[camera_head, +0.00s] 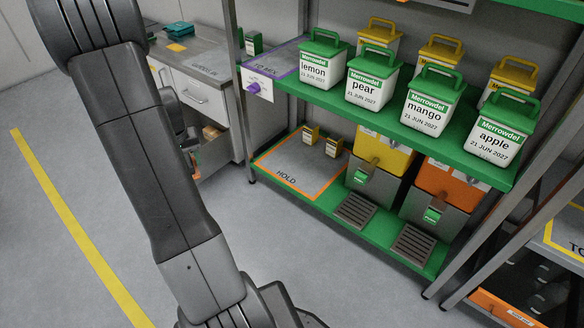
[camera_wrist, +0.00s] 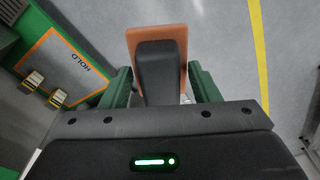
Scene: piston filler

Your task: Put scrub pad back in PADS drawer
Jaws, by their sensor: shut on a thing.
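The scrub pad (camera_wrist: 178,38) shows in the wrist view as an orange slab with a dark grip block on it. My gripper (camera_wrist: 160,88) has its two green fingers on either side of the grip block, shut on it. The pad is held above the grey floor. I cannot read a PADS label.
The green shelf rack (camera_head: 385,118) holds several labelled tubs on top and dispensers below. The HOLD tray (camera_head: 300,165) is on its lower shelf, with two small boxes. The counter (camera_head: 190,55) has a closed upper drawer (camera_head: 200,94). Open floor (camera_head: 55,255) lies left, with a yellow line.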

